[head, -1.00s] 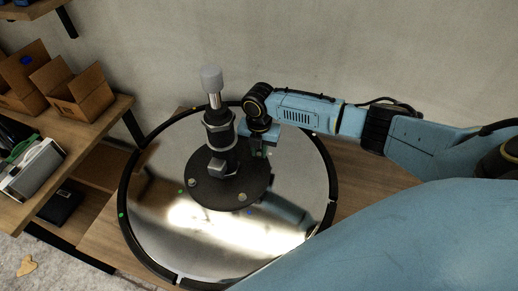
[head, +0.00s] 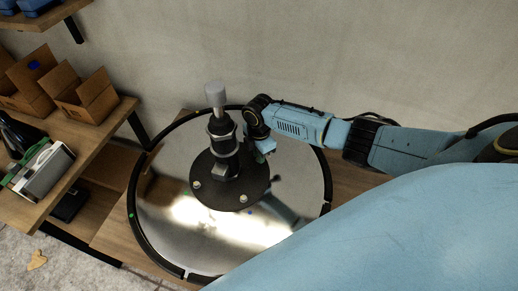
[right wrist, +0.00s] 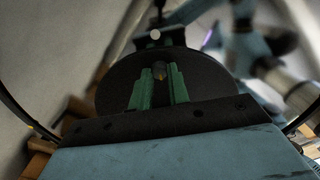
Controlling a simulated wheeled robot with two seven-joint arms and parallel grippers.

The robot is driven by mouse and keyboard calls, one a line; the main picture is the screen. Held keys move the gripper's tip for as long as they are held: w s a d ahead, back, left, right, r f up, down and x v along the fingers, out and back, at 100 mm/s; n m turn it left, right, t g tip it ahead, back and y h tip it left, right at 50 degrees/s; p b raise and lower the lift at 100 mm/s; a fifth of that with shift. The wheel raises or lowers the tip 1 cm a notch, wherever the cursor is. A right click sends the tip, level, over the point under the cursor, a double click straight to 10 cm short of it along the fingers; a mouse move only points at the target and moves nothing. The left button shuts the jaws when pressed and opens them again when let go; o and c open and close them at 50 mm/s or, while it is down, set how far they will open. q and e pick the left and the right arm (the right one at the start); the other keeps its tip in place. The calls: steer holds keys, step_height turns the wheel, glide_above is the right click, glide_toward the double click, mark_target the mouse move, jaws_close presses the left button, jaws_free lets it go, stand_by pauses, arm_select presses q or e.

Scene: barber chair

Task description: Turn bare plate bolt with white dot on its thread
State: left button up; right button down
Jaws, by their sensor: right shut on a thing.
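The black round plate (head: 250,183) lies on the shiny round base (head: 165,215), around the upright column (head: 222,135). Two pale bolts show on its near side, one at the left (head: 197,185) and one at the front (head: 243,198). My right gripper (head: 265,154) is over the plate's far right edge, pointing down. In the right wrist view its green fingers (right wrist: 160,88) are closed around a small dark bolt (right wrist: 160,70). A white dot on its thread cannot be made out. My left gripper is out of view.
A grey cylinder (head: 215,94) tops the column. A black rim (head: 135,222) rings the base, with small coloured dots on it. A wooden shelf (head: 105,128) with open cardboard boxes (head: 85,95) stands at left. The wall is close behind.

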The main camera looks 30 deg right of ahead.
steer(key=m+p, duration=0.2)
steer(key=m, duration=0.3)
steer(key=shift+r+m+p, duration=0.1)
steer(key=shift+m+p, duration=0.2)
steer(key=shift+p, duration=0.1)
steer(key=m+p, duration=0.1)
steer(key=m, duration=0.3)
steer(key=shift+m+p, duration=0.4)
steer(key=c, duration=1.3)
jaws_free()
steer(key=shift+c, duration=0.2)
